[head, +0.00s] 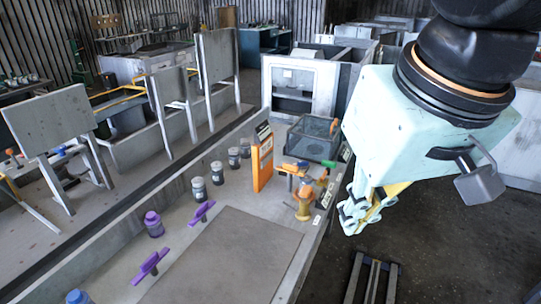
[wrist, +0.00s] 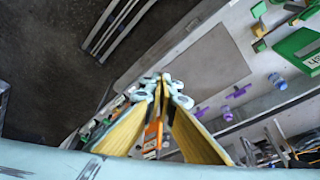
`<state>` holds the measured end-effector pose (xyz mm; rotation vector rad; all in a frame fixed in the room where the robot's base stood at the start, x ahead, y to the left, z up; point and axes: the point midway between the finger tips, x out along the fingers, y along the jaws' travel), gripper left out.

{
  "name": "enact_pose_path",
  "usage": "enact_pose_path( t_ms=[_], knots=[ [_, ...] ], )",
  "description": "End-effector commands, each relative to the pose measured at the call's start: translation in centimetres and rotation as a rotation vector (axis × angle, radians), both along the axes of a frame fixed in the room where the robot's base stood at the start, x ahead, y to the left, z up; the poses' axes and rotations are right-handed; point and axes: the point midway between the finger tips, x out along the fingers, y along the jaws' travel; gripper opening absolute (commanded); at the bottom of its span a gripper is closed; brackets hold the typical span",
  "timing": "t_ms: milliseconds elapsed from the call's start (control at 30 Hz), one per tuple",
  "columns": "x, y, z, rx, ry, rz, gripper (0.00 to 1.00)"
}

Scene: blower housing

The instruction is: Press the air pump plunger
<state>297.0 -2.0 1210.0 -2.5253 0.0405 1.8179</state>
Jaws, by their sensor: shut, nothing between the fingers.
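My gripper (head: 352,222) is shut and empty, held in the air to the right of the workbench, over the floor. Its closed fingertips also show in the wrist view (wrist: 165,80). A small orange device (head: 304,203) stands near the bench's right edge, left of the gripper and apart from it. I cannot tell for sure whether it is the air pump, and no plunger can be made out clearly. In the wrist view the fingers hide part of the bench.
An upright orange panel (head: 262,160), a dark mesh basket (head: 313,137) and purple handles (head: 201,212) stand on the bench. Several capped jars (head: 217,173) line its back. A grey mat (head: 230,255) lies bare in front. A pallet-like frame (head: 374,278) lies on the floor.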

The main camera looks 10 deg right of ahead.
Motion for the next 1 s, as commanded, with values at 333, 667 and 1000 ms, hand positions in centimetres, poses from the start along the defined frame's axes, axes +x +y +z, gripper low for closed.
enact_pose_path(
  t_ms=[333,667,1000],
  knots=[
    [3.9,-0.4,1.5,0.015,0.03,-0.055,0.0],
    [7.6,-0.9,2.3,0.028,0.056,-0.111,0.0],
    [11.4,-1.5,2.7,0.04,0.084,-0.167,0.0]
  ],
)
